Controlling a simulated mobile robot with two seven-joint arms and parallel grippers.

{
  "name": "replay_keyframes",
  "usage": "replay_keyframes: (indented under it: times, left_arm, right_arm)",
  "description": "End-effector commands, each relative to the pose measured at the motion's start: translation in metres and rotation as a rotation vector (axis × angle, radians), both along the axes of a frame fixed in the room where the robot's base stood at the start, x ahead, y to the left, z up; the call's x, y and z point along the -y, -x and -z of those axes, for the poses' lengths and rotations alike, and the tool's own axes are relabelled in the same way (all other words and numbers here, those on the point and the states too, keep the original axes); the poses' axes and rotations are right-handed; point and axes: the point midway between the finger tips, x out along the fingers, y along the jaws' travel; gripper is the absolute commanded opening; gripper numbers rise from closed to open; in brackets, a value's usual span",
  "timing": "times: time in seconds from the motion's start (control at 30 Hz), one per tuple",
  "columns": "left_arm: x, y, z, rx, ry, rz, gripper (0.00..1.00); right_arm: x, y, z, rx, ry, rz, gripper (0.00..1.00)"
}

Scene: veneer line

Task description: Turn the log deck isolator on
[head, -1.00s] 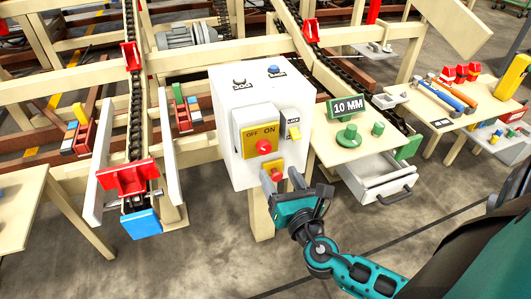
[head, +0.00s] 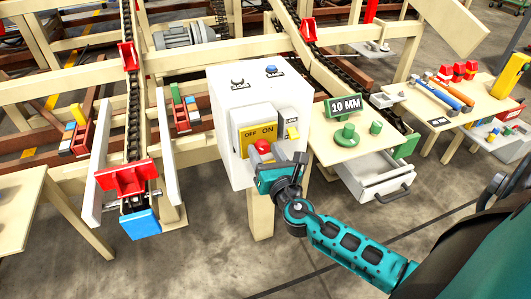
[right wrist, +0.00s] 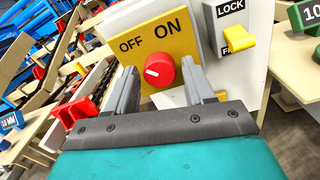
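The isolator is a red round knob (head: 262,147) on a yellow OFF/ON plate (head: 250,137), on the front of a white control box (head: 230,100). In the right wrist view the knob (right wrist: 160,70) has a short white mark on its left, toward the OFF side. My right gripper (head: 266,165) is at the plate's lower part. In the right wrist view my right gripper (right wrist: 162,80) is open, one finger on each side of the knob, with gaps showing. Whether the fingers reach past the knob's face, I cannot tell. My left gripper is not in view.
A yellow lock lever (right wrist: 233,37) sits close right of the plate. Two buttons, black (head: 238,82) and blue (head: 271,69), are on top of the box. A small table (head: 325,150) with a 10 MM sign (head: 345,106) stands to the right. A chain conveyor (head: 134,120) runs at left.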

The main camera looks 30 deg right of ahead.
Motion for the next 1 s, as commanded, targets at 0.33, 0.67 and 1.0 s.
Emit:
replay_keyframes:
  times: [0.33,0.67,1.0]
  left_arm:
    - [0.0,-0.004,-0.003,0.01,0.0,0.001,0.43]
    - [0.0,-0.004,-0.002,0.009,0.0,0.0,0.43]
    - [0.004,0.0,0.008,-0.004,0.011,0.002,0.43]
  right_arm:
    - [0.0,0.0,0.0,0.0,0.0,0.0,0.19]
    - [0.0,0.0,0.0,0.003,-0.013,0.0,0.07]
    - [-0.001,0.0,0.002,0.043,-0.174,-0.001,0.07]
